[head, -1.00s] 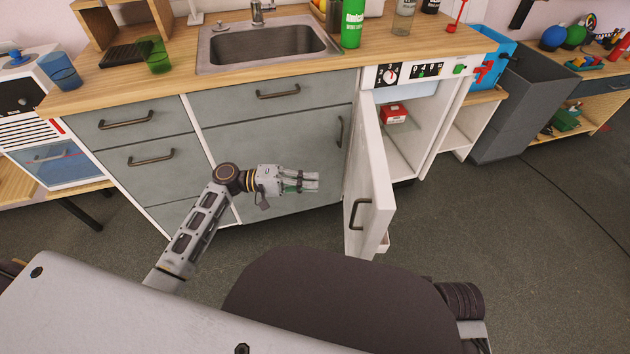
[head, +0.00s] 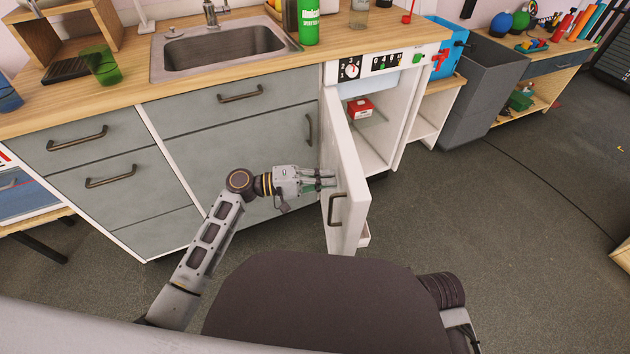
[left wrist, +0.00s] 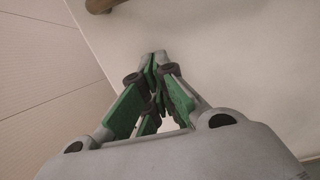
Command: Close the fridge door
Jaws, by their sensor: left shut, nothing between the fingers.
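The white fridge door (head: 345,185) stands wide open in the head view, swung out toward me from the fridge (head: 372,125). Its dark handle (head: 336,208) is on the face turned to the left. My left gripper (head: 334,180) is shut and empty, with its fingertips at the door's outer face, a little above the handle; I cannot tell whether they touch. In the left wrist view the shut fingers (left wrist: 156,62) point at a pale flat surface, with part of a handle (left wrist: 102,4) at the top. My right gripper is not in view.
A red box (head: 360,108) sits inside the fridge. Grey cabinets (head: 240,140) with dark handles stand left of the door, under the wooden counter (head: 130,75). A grey bin (head: 485,95) stands to the right. The floor (head: 460,220) right of the door is clear.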

